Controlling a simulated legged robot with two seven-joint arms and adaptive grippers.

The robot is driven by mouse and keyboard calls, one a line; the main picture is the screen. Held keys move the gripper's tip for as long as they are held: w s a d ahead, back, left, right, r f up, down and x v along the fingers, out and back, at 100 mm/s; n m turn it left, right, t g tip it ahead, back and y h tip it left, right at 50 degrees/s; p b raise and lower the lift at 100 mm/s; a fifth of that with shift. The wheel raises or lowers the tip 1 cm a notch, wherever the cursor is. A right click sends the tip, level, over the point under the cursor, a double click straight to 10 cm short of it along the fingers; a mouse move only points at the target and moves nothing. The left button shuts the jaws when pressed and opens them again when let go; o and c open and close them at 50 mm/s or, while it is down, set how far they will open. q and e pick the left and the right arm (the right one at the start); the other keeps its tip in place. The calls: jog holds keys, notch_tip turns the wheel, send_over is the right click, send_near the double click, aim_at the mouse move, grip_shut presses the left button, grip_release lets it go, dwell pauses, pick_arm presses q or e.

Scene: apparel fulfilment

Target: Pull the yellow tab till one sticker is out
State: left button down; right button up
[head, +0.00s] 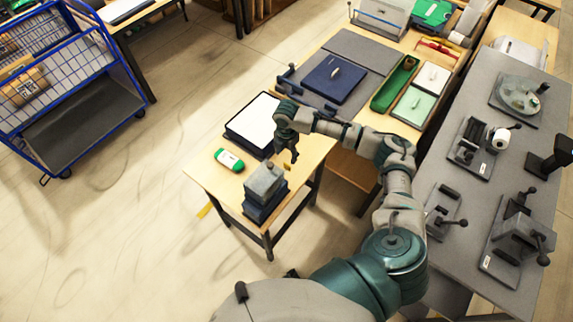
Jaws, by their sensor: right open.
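A grey block-shaped unit (265,181) sits on a dark blue base (258,213) at the near corner of the small wooden table. A tiny yellow piece (287,167), which looks like the tab, shows at its right side. My right gripper (289,157) points down just above and beside this yellow piece. It is open, and I cannot tell whether its fingers touch the piece. No sticker can be made out at this size. My left gripper is not in view.
A green and white object (229,160) and a dark pad with a white sheet (254,120) lie close by on the table. Behind are a dark blue panel (335,79) and a green tray (395,84). A grey bench (512,184) with fixtures stands right.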

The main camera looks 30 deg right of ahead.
aim_at(287, 165)
jog(key=f, duration=0.7)
jog(key=shift+d+f, duration=0.35)
jog(key=shift+f, duration=0.35)
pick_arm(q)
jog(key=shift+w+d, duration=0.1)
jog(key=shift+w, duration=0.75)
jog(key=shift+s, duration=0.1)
pick_arm(e)
jog(key=shift+a, duration=0.1)
